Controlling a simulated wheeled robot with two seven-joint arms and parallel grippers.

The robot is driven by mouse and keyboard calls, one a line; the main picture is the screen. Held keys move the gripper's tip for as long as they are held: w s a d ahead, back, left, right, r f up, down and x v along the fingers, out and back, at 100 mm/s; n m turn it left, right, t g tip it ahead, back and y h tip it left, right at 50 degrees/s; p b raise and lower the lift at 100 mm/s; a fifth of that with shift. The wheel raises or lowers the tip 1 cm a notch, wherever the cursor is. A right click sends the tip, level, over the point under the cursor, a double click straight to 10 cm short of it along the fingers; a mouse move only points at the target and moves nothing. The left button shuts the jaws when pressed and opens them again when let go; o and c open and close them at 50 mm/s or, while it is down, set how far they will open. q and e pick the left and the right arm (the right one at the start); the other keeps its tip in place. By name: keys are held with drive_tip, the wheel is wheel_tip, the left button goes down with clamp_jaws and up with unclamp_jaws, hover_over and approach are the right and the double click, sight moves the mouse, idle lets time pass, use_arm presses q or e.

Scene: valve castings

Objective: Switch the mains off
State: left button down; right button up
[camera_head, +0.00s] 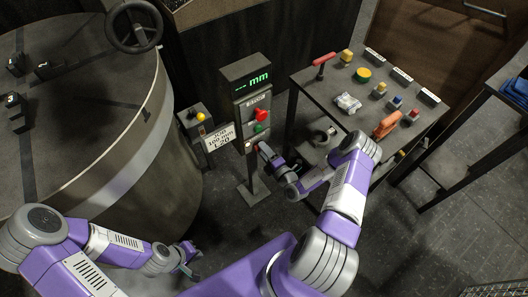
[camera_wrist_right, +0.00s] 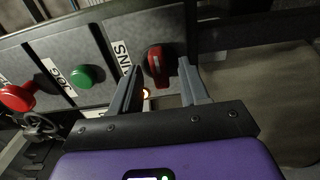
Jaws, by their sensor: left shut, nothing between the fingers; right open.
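The mains switch (camera_wrist_right: 154,60) is a red handle on the grey control panel, by a white label of which "INS" can be read. It lies between the fingertips of my right gripper (camera_wrist_right: 158,76), which is open; contact cannot be told. A small lit lamp (camera_wrist_right: 145,93) glows beside the switch. In the head view my right gripper (camera_head: 264,153) is at the lower front of the control post (camera_head: 249,165) and hides the switch. My left gripper (camera_head: 189,261) is shut and empty, low beside the large round tank.
The post carries a green "mm" display (camera_head: 252,82), a red button (camera_head: 260,115) and a green button (camera_head: 259,128). A white sign (camera_head: 220,137) hangs left of it. A table (camera_head: 325,93) with several parts stands right; the round tank (camera_head: 100,165) stands left.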

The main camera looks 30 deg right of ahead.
drive_tip(key=shift+w, duration=0.1)
clamp_jaws()
drive_tip(key=shift+r, duration=0.1)
idle(0.3)
drive_tip(key=shift+n+p, duration=4.7)
drive_tip(key=shift+n, duration=4.3)
